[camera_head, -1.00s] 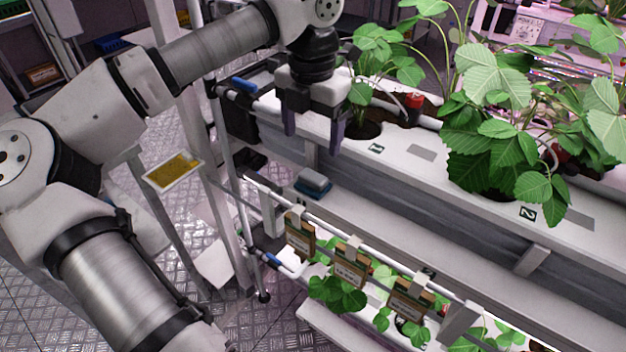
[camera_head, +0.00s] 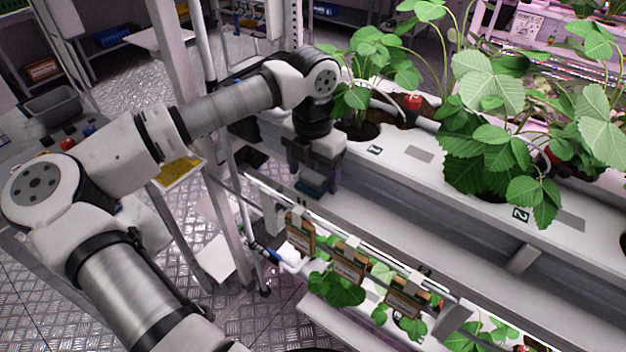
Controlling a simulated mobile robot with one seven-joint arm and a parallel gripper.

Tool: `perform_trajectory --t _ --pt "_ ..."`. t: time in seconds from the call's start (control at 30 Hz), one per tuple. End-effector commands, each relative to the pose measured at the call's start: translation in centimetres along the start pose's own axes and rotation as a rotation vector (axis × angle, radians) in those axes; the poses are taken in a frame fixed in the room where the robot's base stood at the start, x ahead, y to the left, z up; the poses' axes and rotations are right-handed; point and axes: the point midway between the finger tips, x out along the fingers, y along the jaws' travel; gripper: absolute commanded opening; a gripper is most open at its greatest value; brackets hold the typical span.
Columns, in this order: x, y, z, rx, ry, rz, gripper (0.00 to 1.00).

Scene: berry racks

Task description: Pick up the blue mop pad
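The blue mop pad (camera_head: 312,184) is a small block with a blue top and grey underside. It lies on the grey ledge between the upper white planter and the lower sign rail. My gripper (camera_head: 313,178) points down over it, with its two dark fingers apart, one on each side of the pad. The gripper body hides the pad's back part. I cannot tell whether the fingertips touch it.
The upper planter (camera_head: 420,172) with leafy strawberry plants (camera_head: 490,130) runs close to the right of my gripper. Sign cards (camera_head: 348,262) hang on the rail below, above lower plants. A white upright post (camera_head: 182,75) stands left of the rack.

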Motion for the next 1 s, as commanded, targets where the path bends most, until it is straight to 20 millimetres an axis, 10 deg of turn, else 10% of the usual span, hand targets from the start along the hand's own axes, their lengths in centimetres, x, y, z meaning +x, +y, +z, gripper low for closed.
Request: perform_trajectory --t 0.37,1.0 --pt "-0.1 0.0 0.0 0.0 0.0 0.0 0.28" --pt "-3.6 0.1 -0.3 -0.002 -0.002 0.003 0.28"
